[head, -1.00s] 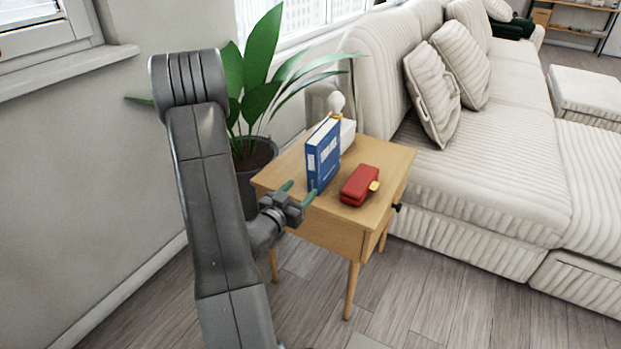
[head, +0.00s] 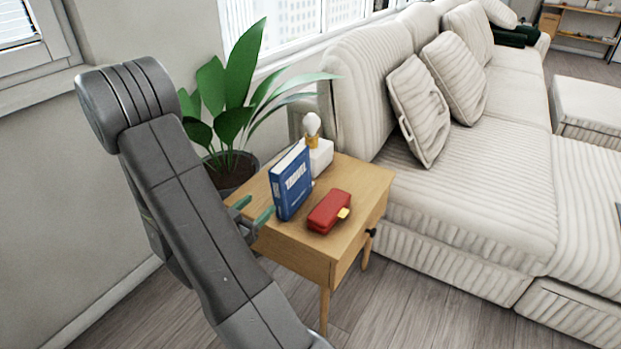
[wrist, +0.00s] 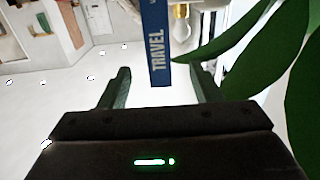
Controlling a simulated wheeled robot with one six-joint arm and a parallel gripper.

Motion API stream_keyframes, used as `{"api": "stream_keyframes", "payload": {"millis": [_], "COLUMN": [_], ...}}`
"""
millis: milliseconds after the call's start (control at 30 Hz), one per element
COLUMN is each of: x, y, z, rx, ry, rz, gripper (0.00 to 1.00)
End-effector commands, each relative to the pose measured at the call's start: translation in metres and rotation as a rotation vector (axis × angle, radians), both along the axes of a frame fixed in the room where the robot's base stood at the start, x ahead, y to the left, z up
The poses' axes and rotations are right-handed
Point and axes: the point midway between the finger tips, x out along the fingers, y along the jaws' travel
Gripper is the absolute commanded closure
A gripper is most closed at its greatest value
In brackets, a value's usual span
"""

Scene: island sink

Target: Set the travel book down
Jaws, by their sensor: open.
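The blue travel book (head: 291,184) stands upright on the wooden side table (head: 352,192), its spine lettered TRAVEL. My gripper (head: 254,209) is open and empty at the table's left edge, a little apart from the book. In the wrist view the book (wrist: 155,45) shows ahead, between the lines of the two open fingers (wrist: 160,85). Part of my gripper is hidden behind my arm in the head view.
A red case (head: 328,212) with a yellow clasp lies right of the book. A white box with a bulb lamp (head: 318,155) stands behind it. A potted plant (head: 232,170) is close behind the table, and a sofa (head: 470,190) stands right.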

Motion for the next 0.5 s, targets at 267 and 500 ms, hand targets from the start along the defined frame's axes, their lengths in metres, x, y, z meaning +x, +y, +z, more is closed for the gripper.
{"api": "stream_keyframes", "payload": {"millis": [267,500], "x": [0.035,0.063], "y": [-0.027,-0.047], "z": [-0.002,-0.001], "rx": [0.002,0.001], "ry": [-0.001,-0.001], "rz": [-0.006,-0.003], "gripper": [0.42,0.42]}}
